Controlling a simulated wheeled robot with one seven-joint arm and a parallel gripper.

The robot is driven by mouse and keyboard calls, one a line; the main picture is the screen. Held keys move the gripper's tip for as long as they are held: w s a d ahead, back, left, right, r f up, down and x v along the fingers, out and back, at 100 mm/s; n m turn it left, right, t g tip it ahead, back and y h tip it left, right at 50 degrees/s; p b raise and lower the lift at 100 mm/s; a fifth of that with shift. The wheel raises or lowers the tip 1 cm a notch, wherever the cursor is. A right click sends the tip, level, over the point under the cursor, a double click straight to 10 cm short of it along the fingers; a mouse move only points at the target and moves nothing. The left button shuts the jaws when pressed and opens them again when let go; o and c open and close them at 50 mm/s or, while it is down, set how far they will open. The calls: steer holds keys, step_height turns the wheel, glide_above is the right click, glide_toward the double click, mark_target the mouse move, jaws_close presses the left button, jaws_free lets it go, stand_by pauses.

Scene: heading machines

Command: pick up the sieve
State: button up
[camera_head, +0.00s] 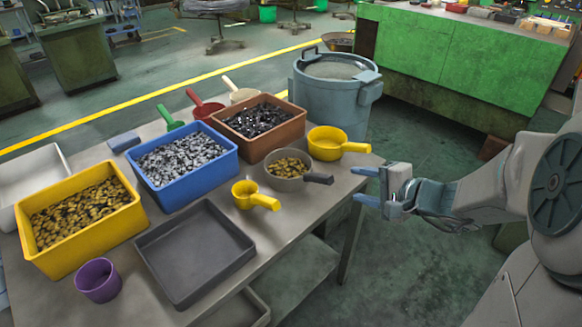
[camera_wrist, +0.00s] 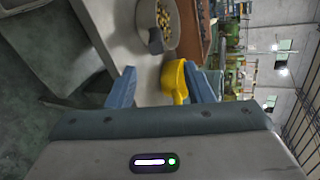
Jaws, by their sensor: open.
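Several handled vessels stand on the grey table, and I cannot tell surely which is the sieve. A yellow round pan (camera_head: 325,143) is at the table's right end, its handle pointing right toward my gripper. A grey round pan (camera_head: 288,180) with a dark handle holds brass-coloured pieces; it also shows at the top of the wrist view (camera_wrist: 172,45). A small yellow scoop (camera_head: 246,195) is nearer the front. My gripper (camera_head: 361,185) is open and empty just off the table's right edge. In the wrist view, the yellow pan's handle (camera_wrist: 175,82) appears between the fingers (camera_wrist: 164,88), beyond them.
Yellow (camera_head: 105,238), blue (camera_head: 185,186) and brown (camera_head: 262,150) bins hold small metal parts. An empty dark tray (camera_head: 194,252) and purple cup (camera_head: 98,281) sit in front. Red (camera_head: 208,111), cream (camera_head: 242,95) and green (camera_head: 170,118) handled tools lie behind. A grey-blue drum (camera_head: 330,100) stands behind the table.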

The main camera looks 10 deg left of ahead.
mark_target(333, 180)
steer(key=x, duration=0.8)
steer(key=shift+b, duration=0.35)
steer(key=shift+f+x, duration=0.2)
steer(key=shift+x, duration=2.5)
steer(key=shift+s+d, duration=0.1)
jaws_close()
